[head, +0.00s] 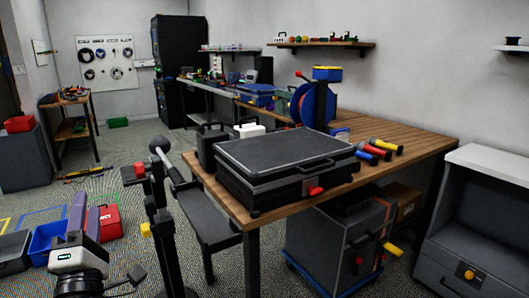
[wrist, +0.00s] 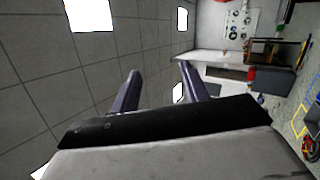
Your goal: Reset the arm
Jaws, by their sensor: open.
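My gripper (head: 86,204) is at the lower left of the head view, with its purple-grey fingers pointing up. In the wrist view my gripper (wrist: 157,72) shows two fingers spread apart with nothing between them. It is open and empty, apart from every table. The wrist view is turned on its side, with the ceiling (wrist: 60,75) filling the left and the pegboard wall (wrist: 238,20) at the upper right.
A wooden workbench (head: 405,140) holds a closed black case (head: 285,155). A grey cabinet (head: 330,240) stands under it. Blue (head: 46,240) and red (head: 106,221) bins sit on the floor near my gripper. A black stand (head: 160,225) rises between gripper and bench. Floor (head: 130,150) behind is mostly clear.

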